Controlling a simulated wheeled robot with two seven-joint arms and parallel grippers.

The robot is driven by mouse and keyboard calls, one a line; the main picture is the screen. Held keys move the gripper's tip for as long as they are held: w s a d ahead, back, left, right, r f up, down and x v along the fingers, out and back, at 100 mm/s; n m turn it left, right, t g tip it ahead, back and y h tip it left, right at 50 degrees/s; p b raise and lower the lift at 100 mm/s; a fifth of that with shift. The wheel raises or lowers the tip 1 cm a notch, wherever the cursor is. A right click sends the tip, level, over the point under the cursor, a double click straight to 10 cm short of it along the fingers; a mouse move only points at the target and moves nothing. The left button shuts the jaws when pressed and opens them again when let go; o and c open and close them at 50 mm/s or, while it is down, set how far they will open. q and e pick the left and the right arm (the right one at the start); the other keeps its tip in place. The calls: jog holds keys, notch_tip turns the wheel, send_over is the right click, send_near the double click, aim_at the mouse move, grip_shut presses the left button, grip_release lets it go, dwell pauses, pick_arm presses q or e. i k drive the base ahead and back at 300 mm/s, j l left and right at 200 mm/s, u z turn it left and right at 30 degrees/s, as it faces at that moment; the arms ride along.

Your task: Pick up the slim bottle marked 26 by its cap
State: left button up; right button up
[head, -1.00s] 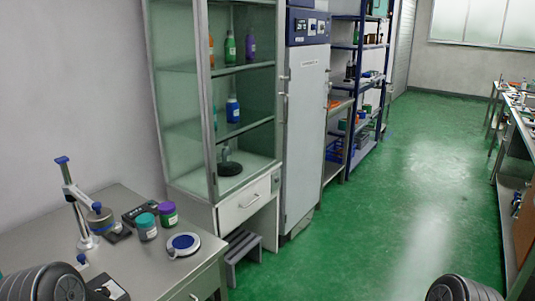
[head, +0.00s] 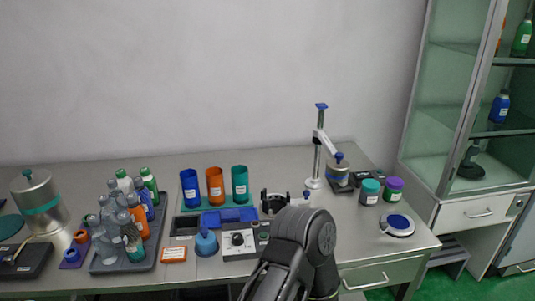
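A grey tray (head: 108,268) on the left half of the table holds several slim bottles packed close together. They include grey-capped bottles (head: 103,231), an orange bottle (head: 138,214), a blue bottle (head: 145,198), a white bottle with a green cap (head: 124,181) and a teal one (head: 134,248). No number can be read on any of them, so I cannot tell which is marked 26. My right gripper is not in view either.
Blue (head: 190,189), orange (head: 215,187) and teal (head: 240,184) cups stand behind a control box (head: 238,244). A black two-pronged holder (head: 273,202) is beside them. A metal canister (head: 38,200) stands left; a stand (head: 317,150), jars (head: 370,191) and a round device (head: 397,225) are right.

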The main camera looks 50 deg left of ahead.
aim_at(103, 242)
jog(key=u, duration=2.35)
jog(key=i+j, duration=0.1)
jog(key=j, duration=0.2)
jog(key=i+j, duration=0.1)
jog(key=j, duration=0.2)
jog(key=i+j, duration=0.1)
jog(key=j, duration=0.2)
